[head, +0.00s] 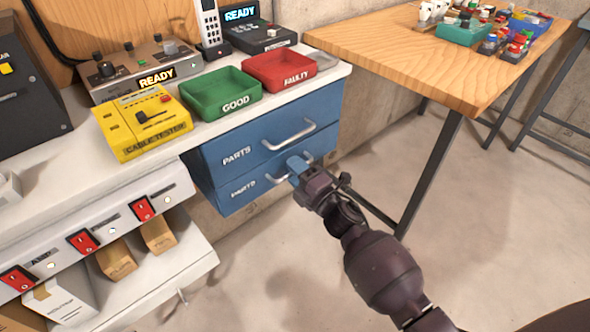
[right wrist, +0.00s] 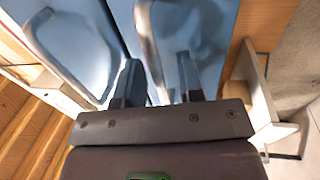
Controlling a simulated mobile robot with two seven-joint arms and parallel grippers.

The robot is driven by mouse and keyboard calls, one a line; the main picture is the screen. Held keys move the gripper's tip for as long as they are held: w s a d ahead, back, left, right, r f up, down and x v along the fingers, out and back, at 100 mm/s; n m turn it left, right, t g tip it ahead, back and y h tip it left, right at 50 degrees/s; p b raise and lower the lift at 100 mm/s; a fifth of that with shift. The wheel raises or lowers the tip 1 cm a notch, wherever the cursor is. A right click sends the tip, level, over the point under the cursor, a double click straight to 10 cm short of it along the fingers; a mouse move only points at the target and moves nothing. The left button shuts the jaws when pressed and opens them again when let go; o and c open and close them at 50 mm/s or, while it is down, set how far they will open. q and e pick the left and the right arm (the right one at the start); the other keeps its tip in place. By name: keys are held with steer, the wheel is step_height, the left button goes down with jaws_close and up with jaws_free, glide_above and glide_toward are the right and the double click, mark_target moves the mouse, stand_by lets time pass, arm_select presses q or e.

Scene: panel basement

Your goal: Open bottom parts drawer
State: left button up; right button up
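The blue drawer unit under the bench has two fronts marked PARTS. The bottom parts drawer (head: 234,200) looks shut, its front about level with the upper drawer (head: 234,148). Its silver handle (head: 274,180) is partly hidden by my right gripper (head: 297,164), which is at the handle's right part. In the right wrist view the two dark fingers (right wrist: 160,82) stand apart, with a handle bar (right wrist: 151,45) running between them. The bar is close to the left finger, with a gap to the right one. My left gripper is not in view.
The upper handle (head: 289,136) sits just above my gripper. A wooden table (head: 395,50) with a metal leg (head: 432,170) stands to the right. The white bench (head: 60,150) holds a green tray (head: 222,110) and a red tray (head: 281,84). The floor before the drawers is clear.

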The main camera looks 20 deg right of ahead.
jaws_close()
stand_by(0.3)
arm_select(q)
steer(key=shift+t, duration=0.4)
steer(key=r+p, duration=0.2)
steer(key=p, duration=0.1)
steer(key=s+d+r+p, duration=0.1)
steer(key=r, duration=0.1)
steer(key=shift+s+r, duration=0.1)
arm_select(e)
steer(key=r+v, duration=0.2)
steer(key=v, duration=1)
steer(key=s+r+v, duration=0.1)
steer(key=r+v, duration=0.2)
steer(key=v, duration=1)
steer(key=shift+d, duration=0.15)
steer(key=shift+s, duration=0.15)
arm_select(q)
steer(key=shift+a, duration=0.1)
arm_select(e)
jaws_free()
